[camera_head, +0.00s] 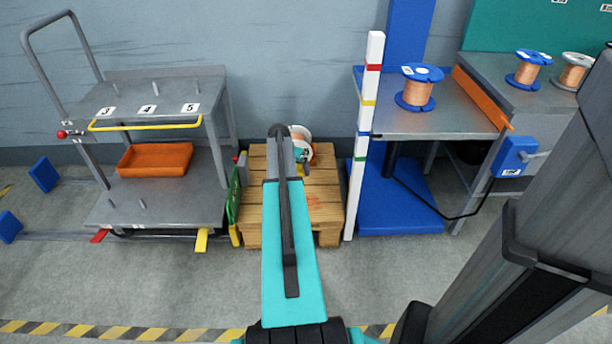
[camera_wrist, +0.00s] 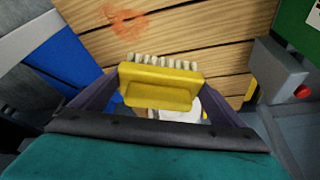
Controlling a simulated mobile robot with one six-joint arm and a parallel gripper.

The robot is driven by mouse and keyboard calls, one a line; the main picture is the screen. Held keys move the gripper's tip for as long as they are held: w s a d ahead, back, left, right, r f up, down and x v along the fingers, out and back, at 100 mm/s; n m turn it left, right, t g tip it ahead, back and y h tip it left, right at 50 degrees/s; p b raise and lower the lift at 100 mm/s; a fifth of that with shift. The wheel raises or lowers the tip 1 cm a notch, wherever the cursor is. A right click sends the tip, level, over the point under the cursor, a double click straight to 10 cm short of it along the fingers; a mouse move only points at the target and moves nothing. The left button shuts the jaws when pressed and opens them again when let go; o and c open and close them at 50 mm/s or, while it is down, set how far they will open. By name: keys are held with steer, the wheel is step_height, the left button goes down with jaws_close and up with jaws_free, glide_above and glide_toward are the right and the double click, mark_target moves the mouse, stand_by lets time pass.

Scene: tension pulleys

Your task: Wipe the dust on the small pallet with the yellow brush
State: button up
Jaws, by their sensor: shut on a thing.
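The yellow brush (camera_wrist: 162,84) with pale bristles is held between the two fingers of my gripper (camera_wrist: 158,98) in the wrist view. The small wooden pallet (camera_wrist: 205,55) lies beyond the brush, and it also shows in the head view (camera_head: 262,215). An orange-red dust patch (camera_wrist: 127,20) is on the pallet's planks, apart from the bristles in the picture; it shows faintly in the head view (camera_head: 313,200). I cannot tell how high the bristles are above the planks. My arm hides most of the gripper and brush in the head view.
A white spool (camera_head: 303,134) is at the pallet's back. A striped post (camera_head: 362,140) and blue platform (camera_head: 395,200) stand close on the right. Floor in front is clear.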

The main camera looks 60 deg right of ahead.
steer(key=s+d+f+m, duration=0.1)
steer(key=s+d+f, duration=0.2)
steer(key=s, duration=0.2)
steer(key=shift+f, duration=0.35)
steer(key=shift+f, duration=0.1)
